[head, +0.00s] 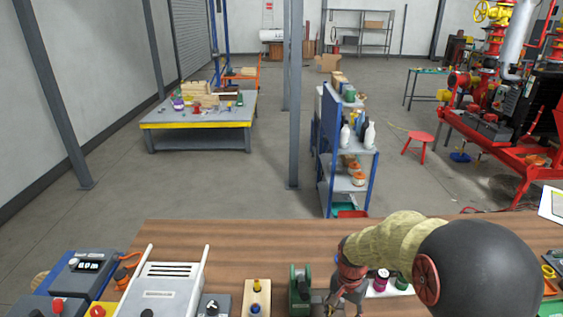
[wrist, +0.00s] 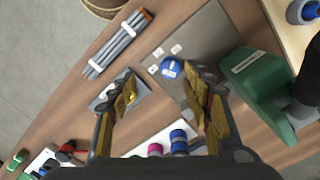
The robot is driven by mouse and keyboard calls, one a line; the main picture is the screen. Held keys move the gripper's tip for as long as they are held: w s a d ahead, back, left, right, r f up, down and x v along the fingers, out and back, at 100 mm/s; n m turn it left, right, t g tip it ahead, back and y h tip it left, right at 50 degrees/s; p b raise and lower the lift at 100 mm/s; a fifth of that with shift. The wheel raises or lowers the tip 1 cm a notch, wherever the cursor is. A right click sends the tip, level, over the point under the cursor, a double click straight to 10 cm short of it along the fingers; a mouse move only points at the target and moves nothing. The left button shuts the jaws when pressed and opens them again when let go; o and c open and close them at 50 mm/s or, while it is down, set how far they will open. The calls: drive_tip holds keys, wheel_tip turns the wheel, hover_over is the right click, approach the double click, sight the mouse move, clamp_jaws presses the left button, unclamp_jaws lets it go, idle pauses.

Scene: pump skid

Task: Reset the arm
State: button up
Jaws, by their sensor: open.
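My arm reaches over a wooden bench (head: 240,235) from the lower right in the head view. My gripper (head: 345,298) is near the bench's front edge there, partly hidden by the arm and cut by the picture's bottom. In the wrist view my gripper (wrist: 160,88) is open, its two fingers wide apart with nothing between them. Beyond the fingertips lie a grey plate (wrist: 205,45) with a blue round piece (wrist: 171,68) and small white pieces on it.
A green machine (wrist: 258,95) stands close to the right finger in the wrist view. A bundle of grey rods (wrist: 118,45) lies at upper left. Boxed instruments (head: 165,285) crowd the bench's left. Blue shelving (head: 330,150) stands behind the bench; open floor lies left of it.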

drive_tip(key=s+r+n+t+b, duration=0.1)
drive_tip(key=s+r+n+t, duration=0.2)
drive_tip(key=s+r, duration=0.7)
drive_tip(key=s+r+n+t+b, duration=0.1)
drive_tip(key=s+r+n+t, duration=0.2)
drive_tip(key=s+r, duration=0.6)
wheel_tip(320, 180, up, 6)
drive_tip(key=shift+s+n, duration=0.4)
drive_tip(key=shift+n, duration=0.5)
